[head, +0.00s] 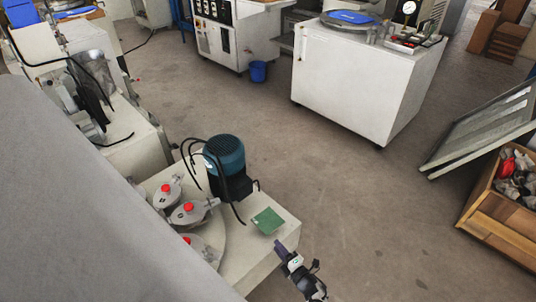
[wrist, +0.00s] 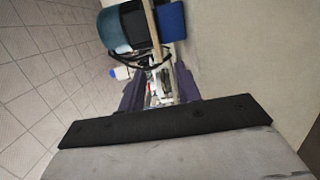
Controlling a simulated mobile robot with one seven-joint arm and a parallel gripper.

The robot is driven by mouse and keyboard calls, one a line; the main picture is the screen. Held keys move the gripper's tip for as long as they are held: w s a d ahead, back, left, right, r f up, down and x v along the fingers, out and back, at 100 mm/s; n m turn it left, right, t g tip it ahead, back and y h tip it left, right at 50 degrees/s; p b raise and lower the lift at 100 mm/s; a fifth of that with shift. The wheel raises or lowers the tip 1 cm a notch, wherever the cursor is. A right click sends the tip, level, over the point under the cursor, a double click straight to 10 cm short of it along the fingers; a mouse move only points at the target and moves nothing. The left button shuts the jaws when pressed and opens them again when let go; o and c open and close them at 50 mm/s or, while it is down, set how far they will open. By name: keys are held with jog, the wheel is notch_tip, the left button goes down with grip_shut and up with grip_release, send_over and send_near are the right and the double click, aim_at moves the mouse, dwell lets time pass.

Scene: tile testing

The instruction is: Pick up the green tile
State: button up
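The green tile (head: 268,221) is a flat square lying on the right end of a white machine top (head: 283,229), in front of a teal motor. My gripper (head: 279,246) is in the head view, just below and right of the tile, at the edge of the machine top and apart from the tile. In the wrist view its two purple fingers (wrist: 159,88) stand apart with nothing clearly held between them. I cannot make out the green tile in the wrist view.
The teal motor (head: 225,157) with black cables stands behind the tile. Grey discs with red knobs (head: 188,209) sit to the left. A white cabinet (head: 350,90) stands farther back, and a wooden crate (head: 503,220) at the right. The floor between is clear.

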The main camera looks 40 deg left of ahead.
aim_at(269, 234)
jog(key=shift+b+x, duration=0.85)
jog(key=shift+x, duration=2.25)
jog(key=shift+w+r, duration=0.1)
jog(key=shift+c, duration=0.4)
grip_shut()
